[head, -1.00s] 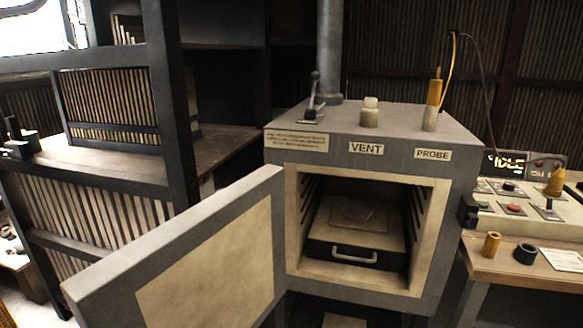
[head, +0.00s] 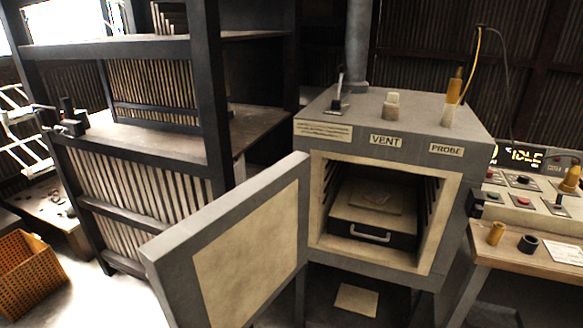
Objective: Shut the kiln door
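The kiln (head: 470,190) is a grey box with a cream-lined opening and plates reading VENT and PROBE. Its door (head: 250,235) stands wide open, swung out toward me on the left side, with its cream inner panel showing. Inside the chamber is a dark tray (head: 372,238) with a light handle, and a flat piece (head: 372,200) lies on top of it. A small black block (head: 478,203) sits on the right side of the kiln. Neither of my grippers is in the head view.
A dark rack (head: 205,100) with slatted boards stands left of the door, close behind it. An orange crate (head: 25,275) is on the floor at far left. A control bench (head: 500,250) with an IDLE display (head: 522,156) is at right.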

